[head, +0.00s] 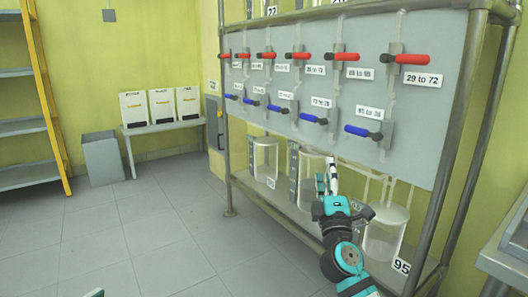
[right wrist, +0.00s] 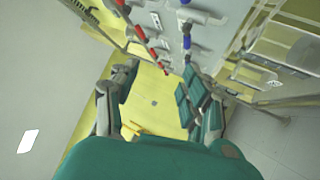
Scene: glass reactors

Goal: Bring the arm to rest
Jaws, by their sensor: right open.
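My right arm comes up from the bottom right in the head view. Its gripper (head: 326,183) is in front of the lower part of the reactor rack, near the glass vessels. In the right wrist view the gripper's two fingers (right wrist: 157,100) stand well apart with nothing between them, so it is open and empty. My left gripper does not show; only a small teal piece appears at the bottom left edge of the head view.
The rack's grey panel (head: 345,95) carries red handles (head: 340,57) above blue ones (head: 314,119). Glass vessels (head: 385,235) stand below. White boxes (head: 161,106) rest on a bench beside a grey bin (head: 103,158). A yellow-framed shelf (head: 45,90) stands left. The tiled floor (head: 140,230) is clear.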

